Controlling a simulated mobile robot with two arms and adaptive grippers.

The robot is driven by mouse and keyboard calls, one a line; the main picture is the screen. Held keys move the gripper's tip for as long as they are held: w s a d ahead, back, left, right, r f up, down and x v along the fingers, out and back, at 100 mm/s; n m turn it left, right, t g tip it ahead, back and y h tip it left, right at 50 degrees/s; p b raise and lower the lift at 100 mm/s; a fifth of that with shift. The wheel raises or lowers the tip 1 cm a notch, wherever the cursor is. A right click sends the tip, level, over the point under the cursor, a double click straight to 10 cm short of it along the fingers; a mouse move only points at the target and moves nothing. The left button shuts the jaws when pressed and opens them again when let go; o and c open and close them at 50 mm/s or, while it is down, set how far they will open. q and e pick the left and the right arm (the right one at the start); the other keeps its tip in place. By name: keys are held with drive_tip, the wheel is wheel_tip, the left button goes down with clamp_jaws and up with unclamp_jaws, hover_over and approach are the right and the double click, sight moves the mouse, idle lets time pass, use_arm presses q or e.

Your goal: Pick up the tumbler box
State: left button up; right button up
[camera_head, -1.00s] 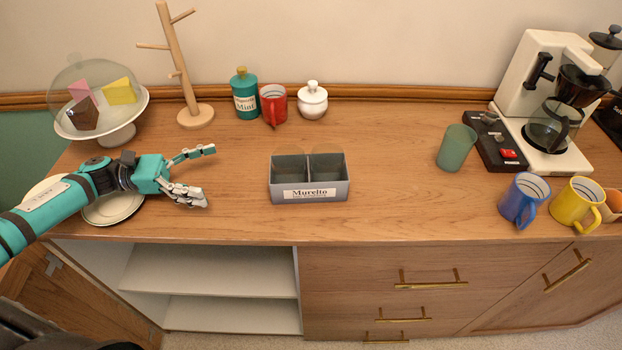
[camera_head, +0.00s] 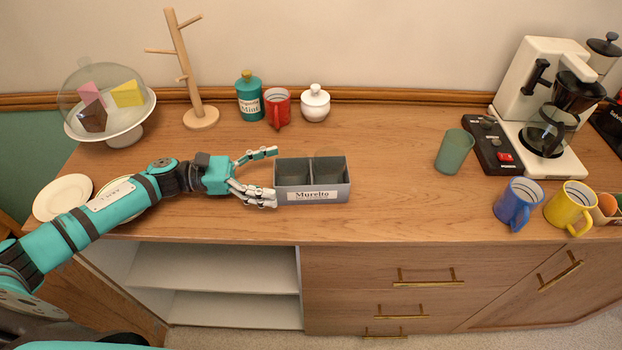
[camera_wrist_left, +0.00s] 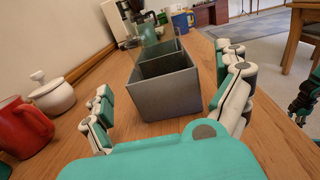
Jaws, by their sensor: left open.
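The tumbler box (camera_head: 313,197) is a grey open box with two compartments and a white "Murelto" label on its front. It sits on the wooden counter near the middle. My left gripper (camera_head: 268,177) is open just left of the box, its fingers pointing at the box's left end. In the left wrist view the box (camera_wrist_left: 166,95) stands ahead, between the spread fingers of my left gripper (camera_wrist_left: 165,108). I cannot tell whether any finger touches it. Something green and see-through shows at the top of the box in that view.
A red mug (camera_head: 277,108), a mint canister (camera_head: 249,97) and a white sugar pot (camera_head: 315,103) stand behind the box. A green tumbler (camera_head: 454,151) stands to the right, with a blue mug (camera_head: 518,204) and coffee machine (camera_head: 545,90) beyond.

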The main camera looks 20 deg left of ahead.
sight(310, 193)
use_arm(q)
drive_tip(key=p+x, duration=0.1)
drive_tip(key=x, duration=0.4)
drive_tip(key=c, duration=1)
drive_tip(key=shift+r, duration=0.1)
drive_tip(key=shift+c, duration=0.2)
